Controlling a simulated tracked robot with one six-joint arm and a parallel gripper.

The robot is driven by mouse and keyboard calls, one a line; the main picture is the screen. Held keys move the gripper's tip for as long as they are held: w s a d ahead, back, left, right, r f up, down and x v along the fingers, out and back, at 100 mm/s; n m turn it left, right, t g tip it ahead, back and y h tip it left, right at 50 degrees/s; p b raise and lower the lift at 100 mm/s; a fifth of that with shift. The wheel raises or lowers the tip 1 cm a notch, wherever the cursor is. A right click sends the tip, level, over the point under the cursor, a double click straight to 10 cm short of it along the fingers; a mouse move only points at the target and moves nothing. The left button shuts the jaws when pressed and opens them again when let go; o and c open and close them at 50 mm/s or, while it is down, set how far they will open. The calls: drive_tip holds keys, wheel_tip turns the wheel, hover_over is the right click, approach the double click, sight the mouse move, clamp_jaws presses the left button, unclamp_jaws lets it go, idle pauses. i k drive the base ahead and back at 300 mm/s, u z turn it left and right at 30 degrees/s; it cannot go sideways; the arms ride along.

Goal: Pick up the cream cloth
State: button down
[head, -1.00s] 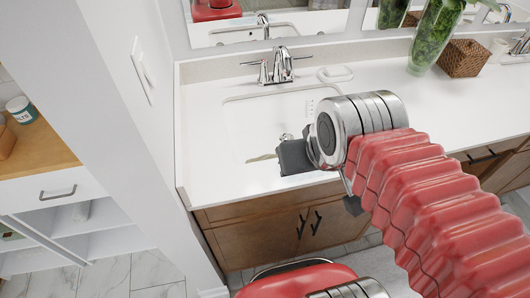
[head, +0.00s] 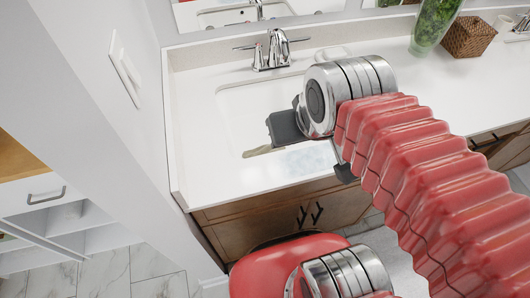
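My gripper (head: 285,128) is a dark grey block at the end of my red ribbed arm, over the front part of the white sink basin. Its fingers are turned away, so I cannot tell whether it is open or shut. A small beige sliver (head: 258,151) shows at the basin's near edge, just below and left of the gripper. It may be part of the cream cloth, but too little shows to be sure. No other cream cloth is visible.
The white countertop (head: 205,150) surrounds the sink (head: 255,98). A chrome faucet (head: 274,50) stands behind it. A green-filled glass vase (head: 434,28) and a woven basket (head: 467,36) stand at back right. A wall (head: 95,120) is close on the left.

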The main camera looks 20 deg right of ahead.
sight(264, 149)
drive_tip(key=k, duration=1.85)
drive_tip(key=u, duration=0.45)
drive_tip(key=i, duration=1.55)
drive_tip(key=u, duration=0.05)
